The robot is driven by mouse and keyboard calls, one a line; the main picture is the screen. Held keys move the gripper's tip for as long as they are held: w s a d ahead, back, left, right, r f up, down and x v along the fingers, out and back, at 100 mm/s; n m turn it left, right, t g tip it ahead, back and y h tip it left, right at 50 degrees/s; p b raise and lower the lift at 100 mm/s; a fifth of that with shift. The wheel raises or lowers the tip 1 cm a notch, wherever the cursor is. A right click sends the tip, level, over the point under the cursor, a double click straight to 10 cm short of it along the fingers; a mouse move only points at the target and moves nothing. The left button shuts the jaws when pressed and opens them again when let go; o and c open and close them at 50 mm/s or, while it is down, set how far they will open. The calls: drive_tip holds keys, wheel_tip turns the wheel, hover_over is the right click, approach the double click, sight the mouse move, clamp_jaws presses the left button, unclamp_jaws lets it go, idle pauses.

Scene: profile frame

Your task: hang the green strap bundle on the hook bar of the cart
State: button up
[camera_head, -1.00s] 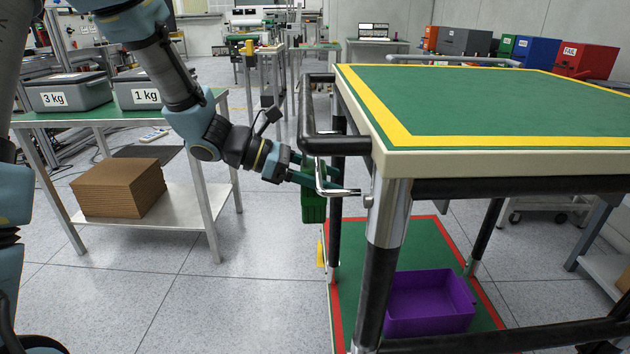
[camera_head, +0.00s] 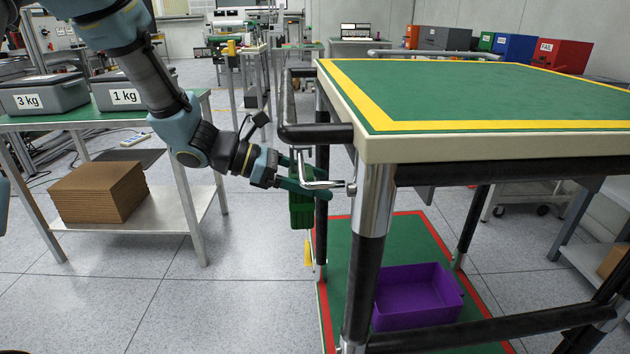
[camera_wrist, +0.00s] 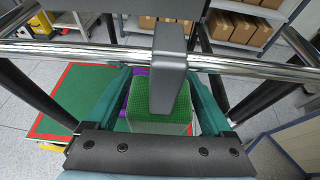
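The green strap bundle (camera_head: 301,208) hangs upright below the chrome hook bar (camera_head: 325,184) at the near left corner of the cart (camera_head: 372,152). In the wrist view, the bundle (camera_wrist: 152,123) is below the bar (camera_wrist: 105,55), and a grey hook-like piece (camera_wrist: 168,70) crosses the front of the bar above it. My gripper (camera_head: 307,178) is at the bar, and its teal fingers (camera_wrist: 158,78) stand apart on either side of the bundle. Narrow gaps show beside the bundle, so the fingers look open. The contact behind the grey piece is hidden.
The cart's black handle rail (camera_head: 315,134) runs just above my gripper. A purple bin (camera_head: 415,310) sits on the lower shelf. A table at left holds grey boxes (camera_head: 45,97) and a cardboard stack (camera_head: 100,192). Floor between table and cart is clear.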

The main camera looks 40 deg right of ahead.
drive_tip(key=shift+o, duration=0.9)
drive_tip(key=v, duration=1.1)
drive_tip(key=w+a+f+m+t+y, duration=0.2)
drive_tip(key=a+m+t+y, duration=0.15)
drive_tip(key=a, duration=0.85)
drive_tip(key=w+a+f+m+t+y, duration=0.1)
drive_tip(key=a+f+m+t+y, duration=0.25)
drive_tip(key=a, duration=0.85)
drive_tip(key=w+a+f+m+t+y, duration=0.1)
drive_tip(key=w+a+m+t+y, duration=0.25)
drive_tip(key=a, duration=0.75)
wheel_tip(320, 180, up, 15)
drive_tip(key=s+m+g+p, duration=0.1)
drive_tip(key=p, duration=1.4)
drive_tip(key=shift+s+f+m, duration=0.2)
drive_tip(key=shift+s+m, duration=0.1)
drive_tip(key=shift+m, duration=0.05)
